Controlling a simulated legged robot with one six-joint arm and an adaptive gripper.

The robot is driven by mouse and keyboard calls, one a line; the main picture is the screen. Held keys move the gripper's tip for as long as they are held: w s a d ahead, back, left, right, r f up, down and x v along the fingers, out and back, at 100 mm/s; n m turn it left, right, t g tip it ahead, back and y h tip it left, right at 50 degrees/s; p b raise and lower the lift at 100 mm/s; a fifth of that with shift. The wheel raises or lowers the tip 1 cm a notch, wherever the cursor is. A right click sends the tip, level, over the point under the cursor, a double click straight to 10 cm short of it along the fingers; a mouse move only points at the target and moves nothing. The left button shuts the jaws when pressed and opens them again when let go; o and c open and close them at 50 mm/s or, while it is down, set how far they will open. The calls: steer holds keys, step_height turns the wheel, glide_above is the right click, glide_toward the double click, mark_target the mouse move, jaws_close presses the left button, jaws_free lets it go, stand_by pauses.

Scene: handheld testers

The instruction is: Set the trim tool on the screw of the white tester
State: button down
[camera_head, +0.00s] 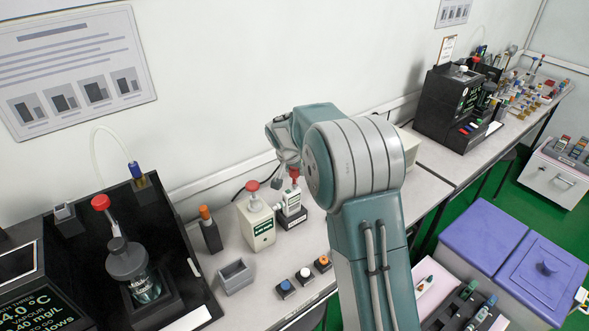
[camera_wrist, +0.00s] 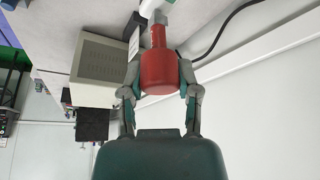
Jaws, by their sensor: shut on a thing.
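The trim tool, with a red handle (camera_wrist: 159,70), stands between the two fingers of my gripper (camera_wrist: 160,88) in the wrist view, and the gripper is shut on it. In the head view the red tool (camera_head: 294,173) is upright just above the white tester (camera_head: 291,201), which stands in a dark base. The tool's lower end meets or nearly meets the tester's top. The tester's white body (camera_wrist: 150,8) shows partly at the top edge of the wrist view. I cannot tell whether the tip is on the screw, which is hidden.
A cream box with a red knob (camera_head: 257,226) stands close left of the tester. A black holder with an orange top (camera_head: 209,232), a grey open box (camera_head: 235,277) and several buttons (camera_head: 304,273) are nearby. A beige box (camera_wrist: 100,58) stands beside my gripper.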

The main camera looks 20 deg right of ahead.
steer(key=shift+r, duration=0.55)
stand_by(0.8)
steer(key=shift+f, duration=0.9)
stand_by(0.5)
steer(key=shift+c, duration=1.3)
jaws_free()
steer(key=v, duration=1.1)
steer(key=shift+r, duration=0.35)
steer(key=shift+s, duration=0.1)
